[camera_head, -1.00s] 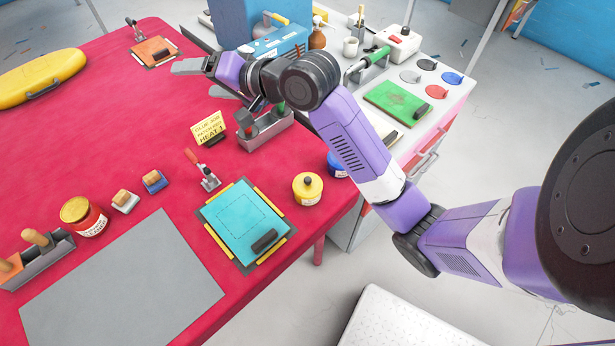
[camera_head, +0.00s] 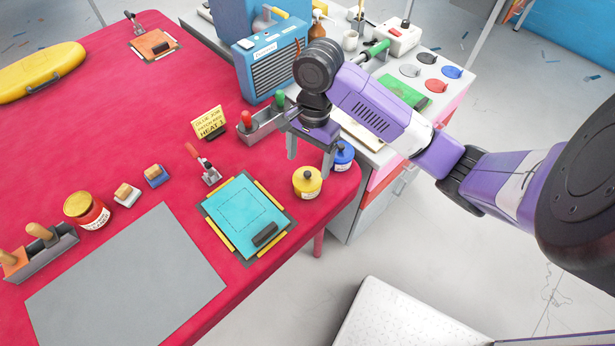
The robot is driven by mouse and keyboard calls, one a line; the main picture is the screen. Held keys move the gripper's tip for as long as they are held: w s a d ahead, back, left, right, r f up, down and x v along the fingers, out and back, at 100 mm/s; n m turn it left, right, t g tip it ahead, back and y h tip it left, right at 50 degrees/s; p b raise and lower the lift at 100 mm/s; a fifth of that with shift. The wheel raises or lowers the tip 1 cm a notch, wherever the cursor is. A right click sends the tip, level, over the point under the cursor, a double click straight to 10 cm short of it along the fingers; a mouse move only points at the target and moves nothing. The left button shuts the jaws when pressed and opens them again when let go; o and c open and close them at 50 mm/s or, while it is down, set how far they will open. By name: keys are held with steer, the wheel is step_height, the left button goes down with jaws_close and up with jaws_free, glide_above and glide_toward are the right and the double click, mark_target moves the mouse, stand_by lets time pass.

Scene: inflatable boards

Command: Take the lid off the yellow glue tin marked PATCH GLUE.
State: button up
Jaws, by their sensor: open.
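The yellow tin (camera_head: 308,187) stands upright near the right edge of the red table, with its lid (camera_head: 304,176) on and a small dark knob on top. A pale label is on its front, too small to read. A blue tin (camera_head: 344,160) of similar shape stands just behind it to the right. My gripper (camera_head: 309,160) is open and empty, pointing down. Its fingers show just behind and above the yellow tin in the picture. The right finger partly covers the blue tin. I see no contact with the yellow tin, but the exact height is hard to tell.
A grey mat (camera_head: 125,285) is bare.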

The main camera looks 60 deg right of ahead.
mark_target(308, 172)
steer(key=shift+a+f+p, duration=0.2)
steer(key=shift+f+p, duration=0.1)
steer(key=shift+f, duration=1.9)
steer(key=c, duration=1.5)
steer(key=shift+c, duration=0.2)
